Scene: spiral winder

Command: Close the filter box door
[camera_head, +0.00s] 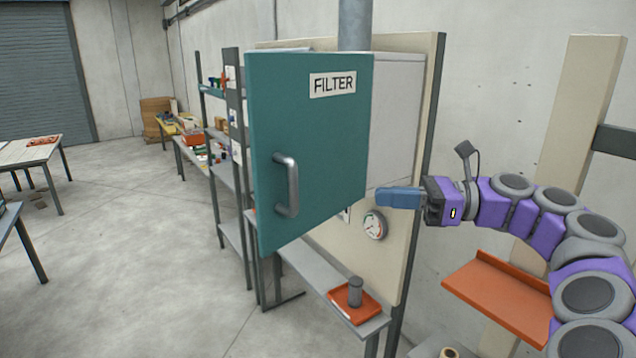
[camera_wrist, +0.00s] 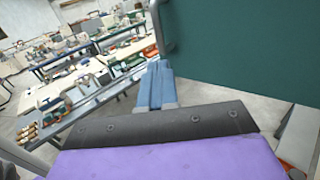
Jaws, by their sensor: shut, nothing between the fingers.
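The teal filter box door (camera_head: 318,150) bears a FILTER label. Its handle (camera_head: 290,187) is near the left edge. The left edge stands out towards me, so the door looks open; the box opening is hidden behind it. The pale box (camera_head: 398,115) shows to the right of the door. My gripper (camera_head: 384,198) is shut and empty, below the box and right of the door's lower right edge. In the wrist view, my blue fingers (camera_wrist: 157,85) point ahead, the door (camera_wrist: 240,50) fills the upper right, and part of the handle (camera_wrist: 160,28) shows at its left edge.
A gauge (camera_head: 374,224) sits on the panel just below my gripper. A red tray (camera_head: 355,304) with a grey cylinder stands on a shelf below. An orange shelf (camera_head: 500,295) is beneath my arm. A shelf rack and tables stand left; the floor in front of them is open.

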